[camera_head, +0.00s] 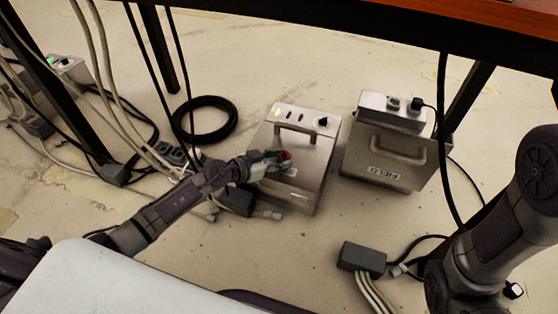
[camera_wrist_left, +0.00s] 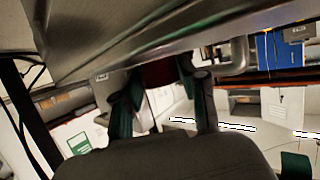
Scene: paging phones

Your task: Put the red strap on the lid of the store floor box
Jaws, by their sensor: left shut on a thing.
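The red strap (camera_head: 286,155) is a small red patch at the tip of my left gripper (camera_head: 277,157). In the left wrist view, the dark red strap (camera_wrist_left: 160,74) sits between the green-lined fingers of my left gripper (camera_wrist_left: 160,95). The gripper is shut on it. The gripper is over the lid of a grey metal box (camera_head: 308,172), near its label, which is mostly covered and unreadable. I cannot tell whether the strap touches the lid. In the wrist view, a grey metal surface (camera_wrist_left: 120,35) lies close by. My right gripper is out of view.
A second metal box (camera_head: 362,165), labelled FIELD, stands just right of the first. A black cable coil (camera_head: 205,119) lies to the left. Cables and a dark adapter (camera_head: 362,258) lie on the floor. Table legs (camera_head: 158,48) and a tabletop edge (camera_head: 500,18) stand around.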

